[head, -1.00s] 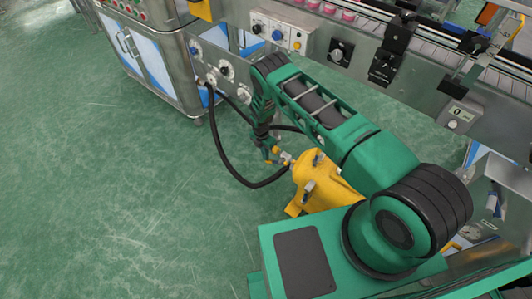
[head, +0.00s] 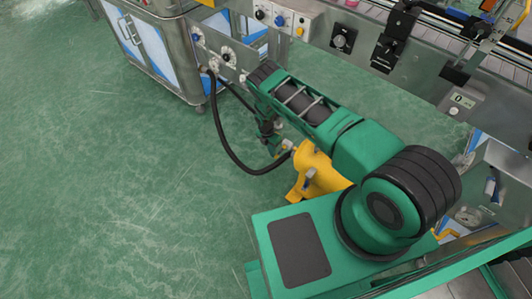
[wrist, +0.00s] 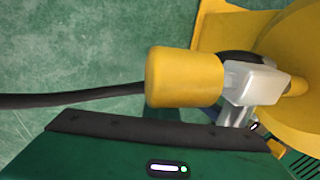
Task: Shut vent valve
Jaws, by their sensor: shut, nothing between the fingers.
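A yellow tank (head: 318,174) stands on the floor below the machine front. In the wrist view, its yellow wall (wrist: 300,50) fills the right side. A silver valve fitting (wrist: 252,84) sticks out from it, with a yellow cylindrical knob (wrist: 185,77) on its left end. I take this for the vent valve; no marking shows its position. My gripper (head: 275,151) points down beside the fitting at the tank's left end and is shut and empty. Its fingertips are hard to make out, and I cannot tell whether they touch the knob.
A black hose (head: 228,151) loops from the machine's lower panel (head: 222,52) towards the tank's left end; it also crosses the wrist view (wrist: 75,97). The machine front runs above my arm. A steel cabinet (head: 150,45) stands at upper left. The green floor at left is clear.

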